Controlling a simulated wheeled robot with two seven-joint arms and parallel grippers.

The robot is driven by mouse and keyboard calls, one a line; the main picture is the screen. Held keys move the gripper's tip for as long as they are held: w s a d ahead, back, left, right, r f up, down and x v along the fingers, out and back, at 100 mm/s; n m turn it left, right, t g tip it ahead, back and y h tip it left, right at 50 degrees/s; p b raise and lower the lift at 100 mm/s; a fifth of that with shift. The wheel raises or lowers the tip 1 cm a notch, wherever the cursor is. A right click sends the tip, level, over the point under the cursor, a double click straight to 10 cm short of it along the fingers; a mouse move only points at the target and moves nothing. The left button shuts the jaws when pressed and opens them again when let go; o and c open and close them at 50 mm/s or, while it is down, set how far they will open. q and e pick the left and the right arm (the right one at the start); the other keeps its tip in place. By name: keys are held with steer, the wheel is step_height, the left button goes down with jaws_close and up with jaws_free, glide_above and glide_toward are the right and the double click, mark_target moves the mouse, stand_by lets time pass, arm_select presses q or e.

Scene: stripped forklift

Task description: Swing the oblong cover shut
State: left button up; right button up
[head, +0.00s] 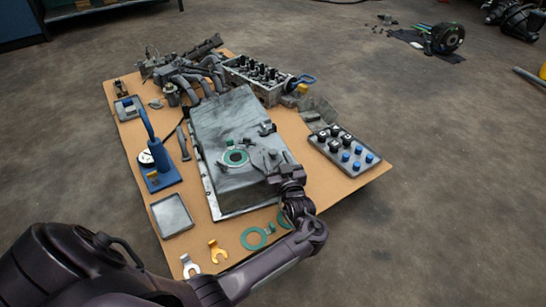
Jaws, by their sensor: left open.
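The oblong cover (225,120) is a grey, scuffed rectangular panel in the middle of a brown board. It looks nearly flat, with a pale edge showing along its left and lower sides; I cannot tell how far it stands open. My left arm reaches in from the lower left. My left gripper (272,160) is open and empty over the lower right part of the cover. I cannot tell whether it touches the cover. My right gripper is not in view.
A blue stand (161,175) and a shallow grey tray (172,226) sit left of the cover. An engine block (262,90) and manifold (190,75) lie behind. A tray of caps (345,167) is at right.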

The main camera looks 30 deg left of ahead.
mark_target(274, 154)
arm_select(q)
steer(key=shift+b+x, duration=0.8)
steer(key=shift+x, duration=1.35)
jaws_close()
